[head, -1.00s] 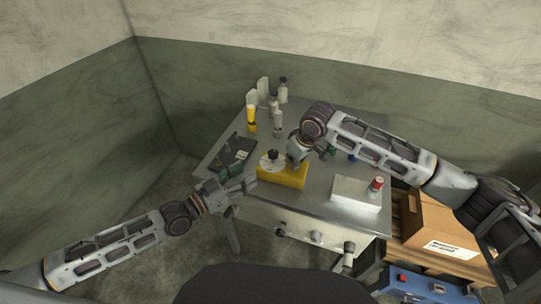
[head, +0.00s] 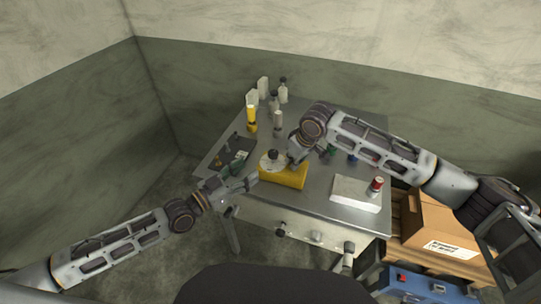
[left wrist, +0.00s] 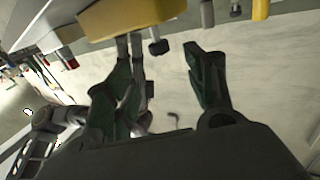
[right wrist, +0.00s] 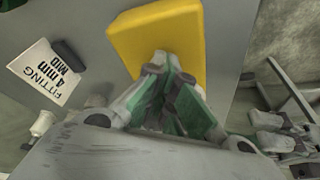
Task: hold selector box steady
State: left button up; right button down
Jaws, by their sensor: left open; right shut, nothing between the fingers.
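The selector box is a yellow block (head: 284,178) near the front of the metal table, with a pale round dial (head: 266,164) and dark knob (head: 273,154) at its back left. My left gripper (head: 250,182) is open at the box's left end. In the left wrist view, its green-padded fingers (left wrist: 160,75) are spread with the box (left wrist: 130,18) beyond them. My right gripper (head: 294,158) is shut and empty over the box's back side. In the right wrist view, its closed tips (right wrist: 162,58) overlap the yellow face (right wrist: 150,35); I cannot tell whether they touch.
A white block (head: 355,193) with a red-capped can (head: 376,185) is at the right. A dark tray (head: 233,152) lies at the left. A yellow bottle (head: 252,121) and pale bottles (head: 278,124) stand behind. A cardboard box (head: 440,225) sits beside the table.

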aim_at(269, 157)
pick_arm(q)
jog(key=shift+x, duration=5.5)
jog(key=shift+s, duration=0.1)
jog(key=shift+c, duration=0.2)
jog(key=shift+d, duration=0.1)
jog(key=c, duration=1)
